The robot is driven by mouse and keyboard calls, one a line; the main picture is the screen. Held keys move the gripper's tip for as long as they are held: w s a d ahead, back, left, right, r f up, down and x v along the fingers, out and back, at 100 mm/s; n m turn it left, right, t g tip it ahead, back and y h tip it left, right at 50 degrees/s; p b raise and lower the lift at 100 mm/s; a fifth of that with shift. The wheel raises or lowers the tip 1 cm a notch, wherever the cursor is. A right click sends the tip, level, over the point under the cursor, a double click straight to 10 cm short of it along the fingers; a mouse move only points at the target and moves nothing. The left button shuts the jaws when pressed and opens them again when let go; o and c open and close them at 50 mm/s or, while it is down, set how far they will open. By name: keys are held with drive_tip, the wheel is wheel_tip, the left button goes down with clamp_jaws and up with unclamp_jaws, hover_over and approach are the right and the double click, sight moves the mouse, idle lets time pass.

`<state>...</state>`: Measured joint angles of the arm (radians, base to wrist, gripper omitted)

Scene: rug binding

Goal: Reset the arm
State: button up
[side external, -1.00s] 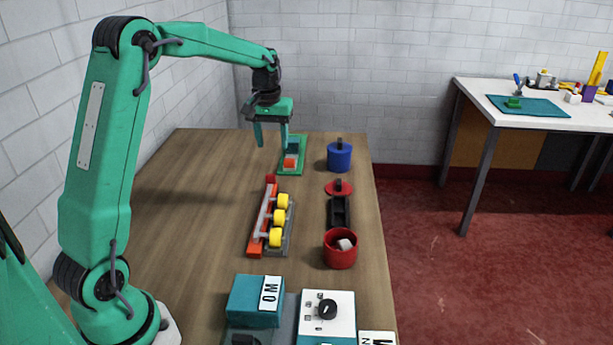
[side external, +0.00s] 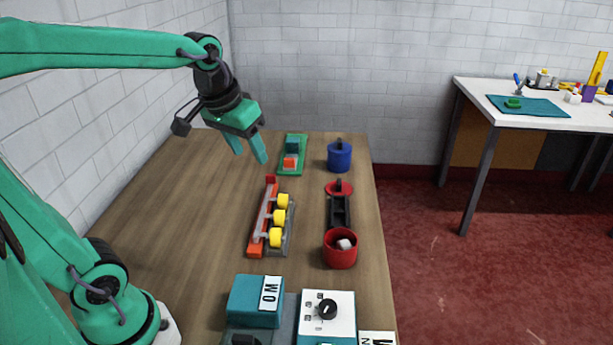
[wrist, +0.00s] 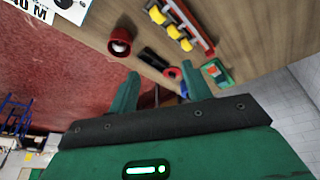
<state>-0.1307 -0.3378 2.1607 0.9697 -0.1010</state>
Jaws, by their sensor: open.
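My gripper (side external: 248,148) is green, open and empty. In the side view it hangs in the air above the far left part of the wooden table (side external: 190,205), left of the green tray. It also shows in the wrist view (wrist: 160,84), its two fingers apart with nothing between them. My arm reaches out from the left side, its long link nearly level.
On the table are a green tray (side external: 285,172) with blocks, a blue lidded pot (side external: 340,157), a red rack (side external: 257,248) with yellow rollers, a black holder (side external: 339,213), a red cup (side external: 340,255), and teal and white boxes nearest the camera. The left of the table is clear.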

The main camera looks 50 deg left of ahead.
drive_tip(key=s+d+f+m+t, duration=0.1)
drive_tip(key=s+d, duration=0.3)
drive_tip(key=s, duration=0.5)
drive_tip(key=shift+s+f+m+t, duration=0.15)
drive_tip(key=shift+f+m+t, duration=0.15)
drive_tip(key=shift+f+m, duration=0.5)
